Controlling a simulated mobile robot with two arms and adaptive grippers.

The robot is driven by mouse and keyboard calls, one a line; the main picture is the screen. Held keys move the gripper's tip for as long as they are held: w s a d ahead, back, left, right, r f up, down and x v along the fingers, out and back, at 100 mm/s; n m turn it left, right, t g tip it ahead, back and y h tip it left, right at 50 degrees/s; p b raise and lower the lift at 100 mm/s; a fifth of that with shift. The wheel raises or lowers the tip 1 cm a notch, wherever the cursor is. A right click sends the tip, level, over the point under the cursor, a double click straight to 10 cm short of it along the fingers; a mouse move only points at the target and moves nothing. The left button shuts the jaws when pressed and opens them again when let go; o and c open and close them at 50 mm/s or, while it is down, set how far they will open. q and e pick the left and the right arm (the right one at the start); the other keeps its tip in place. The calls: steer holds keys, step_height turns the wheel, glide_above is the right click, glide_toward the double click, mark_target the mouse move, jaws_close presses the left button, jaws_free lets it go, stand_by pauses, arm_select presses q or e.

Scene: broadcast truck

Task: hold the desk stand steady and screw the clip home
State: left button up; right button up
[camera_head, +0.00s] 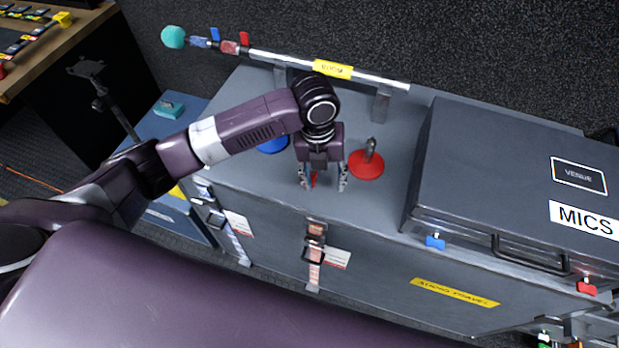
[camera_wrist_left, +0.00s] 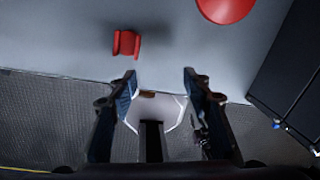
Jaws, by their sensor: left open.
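A red desk stand (camera_head: 366,165) with a round base and a short grey post stands upright on the grey case top. Part of its base shows in the left wrist view (camera_wrist_left: 226,8). A small red clip (camera_wrist_left: 127,43) lies on the case top, left of the stand. In the head view the clip (camera_head: 313,180) shows between my left gripper's fingers. My left gripper (camera_head: 323,186) is open and points down near the case's front edge. In the left wrist view its fingertips (camera_wrist_left: 160,76) are apart, and the clip lies beyond them, not held. My right gripper is not in view.
A blue round base (camera_head: 272,146) is partly hidden behind my left arm. A boom pole (camera_head: 380,79) lies on supports along the back. A dark MICS case (camera_head: 500,170) stands on the right.

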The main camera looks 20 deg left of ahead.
arm_select(q)
steer(key=w+a+r+m, duration=0.2)
steer(key=a, duration=0.1)
steer(key=w+a+r+m+y, duration=0.1)
steer(key=shift+w+a+r, duration=0.1)
steer(key=shift+w+a, duration=0.1)
steer(key=shift+a, duration=0.15)
steer(key=shift+f, duration=1.3)
step_height(320, 180, down, 4)
steer(key=shift+w+p, duration=0.1)
steer(key=shift+p, duration=0.7)
steer(key=shift+f, duration=0.65)
steer(key=shift+c, duration=0.3)
